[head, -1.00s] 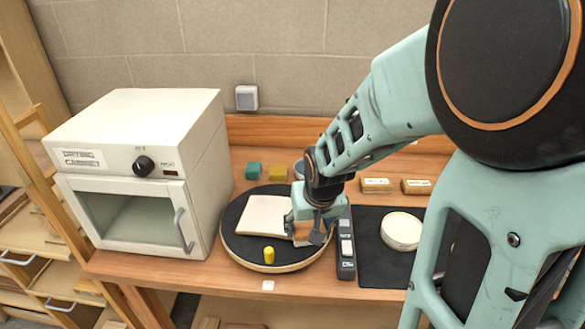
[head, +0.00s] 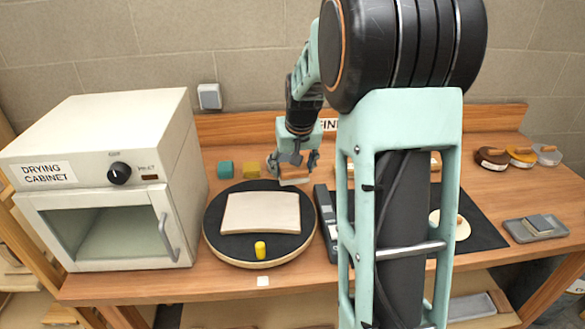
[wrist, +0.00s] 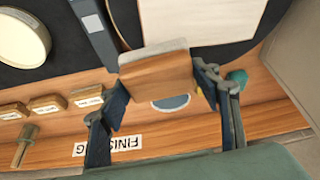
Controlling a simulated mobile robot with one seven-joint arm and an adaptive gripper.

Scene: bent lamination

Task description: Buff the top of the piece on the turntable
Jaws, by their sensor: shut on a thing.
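The piece (head: 262,213) is a pale, slightly curved sheet on the black round turntable (head: 216,228); it also shows in the wrist view (wrist: 195,22). A yellow peg (head: 260,249) stands at the turntable's front. My gripper (head: 293,164) is beyond the turntable's back right edge, apart from the piece. It is shut on a wooden block with a grey face (wrist: 156,74), seen between both fingers in the wrist view. In the head view this block is small and partly hidden by the fingers.
A white drying cabinet (head: 100,180) stands left of the turntable. Teal (head: 225,168) and yellow (head: 251,170) cubes sit behind it. A dark slim device (head: 325,222) lies right of it, close to the rim. A black mat (head: 484,232) and a tray (head: 535,229) lie further right.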

